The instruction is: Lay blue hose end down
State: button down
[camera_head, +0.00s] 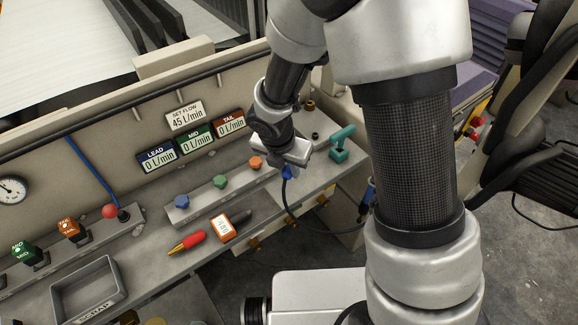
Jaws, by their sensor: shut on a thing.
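My gripper (287,166) is in the camera_head view, pointing down over the right part of the grey bench. It is shut on the blue hose end (288,173), whose blue part shows just below the fingers. A dark hose (286,205) hangs from it, curves down past the bench's front edge and runs right toward a blue part beside my arm. The fingertips are mostly hidden by the gripper body. I cannot tell whether the hose end touches the bench (262,196).
Blue, green and orange knobs (220,181) sit left of my gripper. A teal handle (341,144) stands close on its right. A red-handled tool (187,243) and an orange-white device (222,228) lie near the front. A grey tray (88,290) is at lower left. Flow displays (195,138) line the back panel.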

aim_at(289, 194)
jog(key=shift+s+a, duration=0.1)
jog(key=shift+s, duration=0.05)
jog(key=shift+s+f+b, duration=0.15)
jog(key=shift+f+b, duration=0.1)
jog(key=shift+b, duration=0.05)
notch_tip(289, 194, down, 7)
jog(key=b, duration=0.6)
jog(key=shift+f, duration=0.15)
jog(key=shift+f+b, duration=0.5)
jog(key=shift+b, duration=0.05)
jog(key=c, duration=1.4)
grip_release()
jog(key=shift+o, duration=0.2)
jog(key=o, duration=0.5)
jog(key=shift+o, duration=0.2)
